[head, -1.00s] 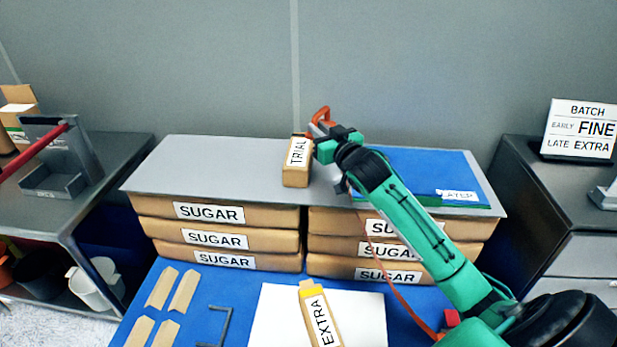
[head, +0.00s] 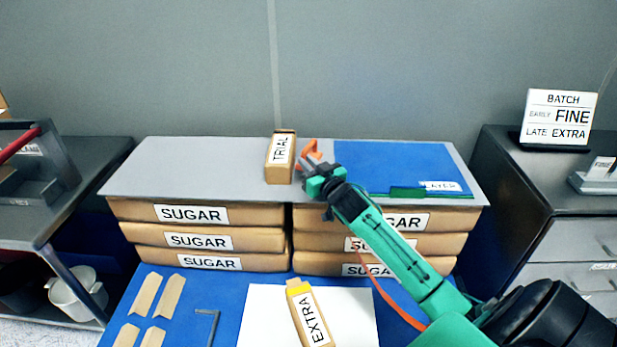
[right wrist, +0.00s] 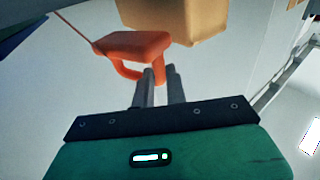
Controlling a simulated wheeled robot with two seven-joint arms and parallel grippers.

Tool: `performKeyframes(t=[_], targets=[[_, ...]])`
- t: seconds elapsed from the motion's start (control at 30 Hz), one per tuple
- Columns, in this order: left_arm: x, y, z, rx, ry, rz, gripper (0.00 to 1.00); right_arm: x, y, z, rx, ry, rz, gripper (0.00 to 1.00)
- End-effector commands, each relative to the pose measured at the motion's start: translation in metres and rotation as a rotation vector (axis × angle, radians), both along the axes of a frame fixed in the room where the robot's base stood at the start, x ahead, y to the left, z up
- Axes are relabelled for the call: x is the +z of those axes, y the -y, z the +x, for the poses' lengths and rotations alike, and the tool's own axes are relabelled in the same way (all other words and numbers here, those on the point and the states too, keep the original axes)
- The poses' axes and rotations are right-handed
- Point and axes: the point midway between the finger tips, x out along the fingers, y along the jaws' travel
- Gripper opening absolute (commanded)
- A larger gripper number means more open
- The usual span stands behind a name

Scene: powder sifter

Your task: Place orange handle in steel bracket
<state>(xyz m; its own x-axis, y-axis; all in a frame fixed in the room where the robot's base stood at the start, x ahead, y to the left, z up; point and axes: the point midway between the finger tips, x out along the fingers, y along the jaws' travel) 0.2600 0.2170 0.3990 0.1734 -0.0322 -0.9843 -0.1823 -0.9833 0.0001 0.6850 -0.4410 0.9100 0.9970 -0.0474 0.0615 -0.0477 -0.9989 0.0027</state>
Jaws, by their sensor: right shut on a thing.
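The orange handle (head: 312,149) is beside the right side of the TRIAL box, over the grey top of the sugar stack. My right gripper (head: 306,165) is shut on it. In the right wrist view, the orange handle (right wrist: 135,48) has a loop at the fingertips (right wrist: 158,72), and a thin red cord runs from it to the upper left. I cannot tell whether the handle touches the surface. A grey metal bracket-like stand (head: 68,172) is on the left bench, partly cut off by the frame. I cannot tell whether it is the steel bracket. My left gripper is out of view.
The TRIAL box (head: 280,172) stands close to the handle. A blue sheet marked LAYER (head: 395,165) lies to the right on the grey board (head: 160,170). Sugar bags are below. An EXTRA pack (head: 308,318) lies on white paper. A BATCH sign (head: 558,115) stands far right.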

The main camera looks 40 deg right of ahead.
Motion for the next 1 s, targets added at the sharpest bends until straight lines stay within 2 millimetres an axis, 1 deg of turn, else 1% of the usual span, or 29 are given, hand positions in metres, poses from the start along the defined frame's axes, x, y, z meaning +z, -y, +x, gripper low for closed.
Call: performKeyframes(t=[0.13, 0.3, 0.37, 0.47, 0.67, 0.7, 0.77, 0.8, 1.0], targets=[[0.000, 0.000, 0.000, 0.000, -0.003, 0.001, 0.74, -0.014, 0.000, 0.000, -0.001, -0.002, 0.002, 0.00], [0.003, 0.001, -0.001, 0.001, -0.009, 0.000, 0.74, -0.040, 0.000, 0.000, -0.001, -0.003, 0.002, 0.00], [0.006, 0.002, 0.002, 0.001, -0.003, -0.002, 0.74, -0.043, 0.000, 0.000, 0.000, -0.001, 0.002, 0.00], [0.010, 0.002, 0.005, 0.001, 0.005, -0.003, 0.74, -0.043, 0.000, 0.000, 0.000, 0.000, 0.001, 0.00], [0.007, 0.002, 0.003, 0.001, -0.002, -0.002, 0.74, -0.045, 0.000, 0.000, 0.000, 0.000, 0.001, 0.00], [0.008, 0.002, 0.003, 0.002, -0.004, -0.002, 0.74, -0.046, 0.000, 0.000, 0.000, -0.002, 0.001, 0.16], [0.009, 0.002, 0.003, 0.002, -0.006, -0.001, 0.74, -0.046, 0.000, 0.000, 0.000, -0.001, 0.001, 0.28], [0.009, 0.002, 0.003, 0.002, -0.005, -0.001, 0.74, -0.046, 0.000, 0.000, 0.000, -0.001, 0.001, 0.35], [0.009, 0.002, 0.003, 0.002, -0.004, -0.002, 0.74, -0.045, 0.000, 0.000, 0.000, -0.001, 0.001, 0.36]])
